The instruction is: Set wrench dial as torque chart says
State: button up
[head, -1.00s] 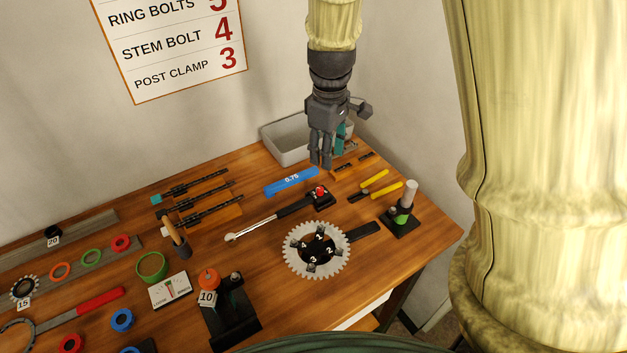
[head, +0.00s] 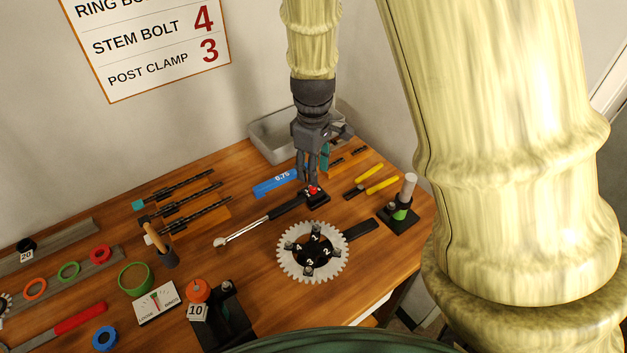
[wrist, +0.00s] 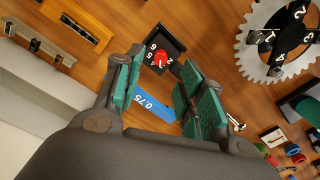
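The torque wrench (head: 265,217) lies on the bench, its silver shaft to the left and a black dial block at its right end. The red dial knob (head: 313,190) also shows in the wrist view (wrist: 160,60), with white numerals around it; the exact setting is too small to read. The torque chart (head: 155,50) on the wall shows stem bolt 4 and post clamp 3; its top line is cut off. My gripper (head: 309,182) points down just above the knob. In the wrist view its green-padded fingers (wrist: 158,78) are apart with nothing held, the knob beyond them.
A blue 0.75 tool (head: 277,183) lies just behind the wrench. A grey bin (head: 272,145) stands at the back. The toothed chainring (head: 285,262) with numbered bolts is in front. Yellow-handled pliers (head: 380,184) and a black stand (head: 401,215) are to the right.

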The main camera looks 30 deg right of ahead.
aim_at(313, 188)
jog(key=shift+f+p, duration=0.45)
jog(key=shift+f, duration=2.3)
grip_shut()
